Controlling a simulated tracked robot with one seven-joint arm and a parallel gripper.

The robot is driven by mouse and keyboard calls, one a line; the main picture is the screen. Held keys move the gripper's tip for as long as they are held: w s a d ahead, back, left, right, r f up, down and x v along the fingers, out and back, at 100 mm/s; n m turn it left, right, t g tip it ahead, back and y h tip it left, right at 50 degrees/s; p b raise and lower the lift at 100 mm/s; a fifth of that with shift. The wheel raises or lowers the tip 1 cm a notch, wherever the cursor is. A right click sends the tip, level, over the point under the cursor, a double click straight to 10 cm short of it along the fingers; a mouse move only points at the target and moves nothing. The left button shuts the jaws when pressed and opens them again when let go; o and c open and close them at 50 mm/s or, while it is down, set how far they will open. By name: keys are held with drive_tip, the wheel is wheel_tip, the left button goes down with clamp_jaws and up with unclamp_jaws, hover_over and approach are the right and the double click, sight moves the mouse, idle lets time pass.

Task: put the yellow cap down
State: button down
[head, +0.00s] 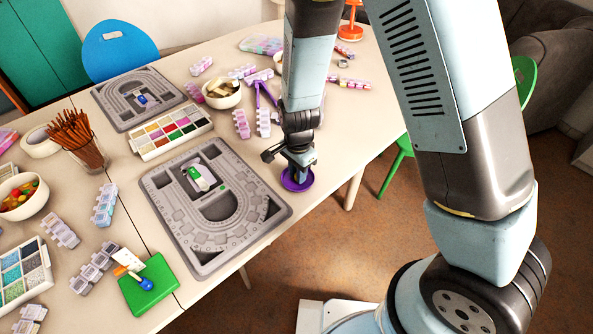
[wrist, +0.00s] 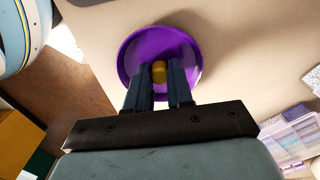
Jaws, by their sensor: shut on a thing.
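The yellow cap (wrist: 160,72) shows in the wrist view between the two dark fingers of my gripper (wrist: 162,90), which is shut on it. Behind the cap in that view is a round purple dish (wrist: 136,50) with a raised rim. In the head view my gripper (head: 296,172) points down over the purple dish (head: 297,184), near the table's right edge. The cap is hidden there. I cannot tell whether the cap touches the dish.
A grey bead board (head: 262,222) lies just left of my gripper, and another (head: 108,108) lies farther back. Pastel pill boxes (head: 241,124) and a white bowl (head: 236,99) stand behind. The table's edge runs close by on the right.

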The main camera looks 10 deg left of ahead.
drive_tip(key=shift+f, duration=0.15)
drive_tip(key=c, duration=1)
unclamp_jaws()
wheel_tip(320, 180, up, 13)
drive_tip(key=shift+f, duration=0.2)
